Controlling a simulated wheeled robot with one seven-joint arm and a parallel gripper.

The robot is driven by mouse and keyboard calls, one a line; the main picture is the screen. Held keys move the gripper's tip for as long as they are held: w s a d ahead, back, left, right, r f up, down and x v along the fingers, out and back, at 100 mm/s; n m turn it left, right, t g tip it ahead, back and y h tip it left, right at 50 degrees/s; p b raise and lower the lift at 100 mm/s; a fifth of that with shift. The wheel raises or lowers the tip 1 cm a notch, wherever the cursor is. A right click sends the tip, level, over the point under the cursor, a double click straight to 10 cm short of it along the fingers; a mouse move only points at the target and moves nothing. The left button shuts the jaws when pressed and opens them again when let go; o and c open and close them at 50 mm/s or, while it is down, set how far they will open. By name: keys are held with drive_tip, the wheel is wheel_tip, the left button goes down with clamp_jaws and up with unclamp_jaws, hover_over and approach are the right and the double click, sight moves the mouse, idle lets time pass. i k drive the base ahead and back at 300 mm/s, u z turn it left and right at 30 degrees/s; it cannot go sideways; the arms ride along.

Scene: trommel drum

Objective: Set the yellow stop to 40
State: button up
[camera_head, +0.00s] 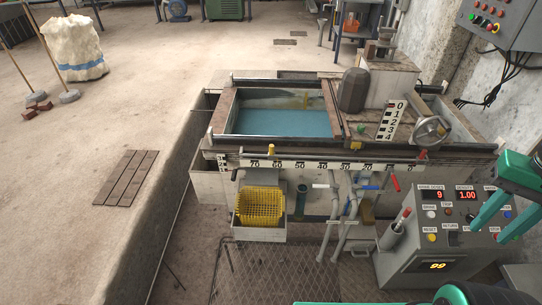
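The yellow stop (271,148) sits on the front rail of the tank, above the white scale strip (310,164). The 40 mark lies farther right along the strip. The scale numbers fall from left to right. My teal arm shows at the right edge, and its lower end, which I take as my gripper (474,221), is over the control box, well to the right of the stop and apart from it. Its fingers cannot be made out.
The tank (280,120) holds blue-green water. A red-tipped lever (395,183), a handwheel (431,131) and a grey control box (440,235) stand at right. A yellow basket (260,206) hangs below the rail, under the stop. Pipes (340,215) run below the middle. Floor at left is mostly clear.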

sight(271, 154)
drive_tip(key=k, duration=0.6)
drive_tip(key=u, duration=0.2)
drive_tip(key=i, duration=1.55)
drive_tip(key=z, duration=0.25)
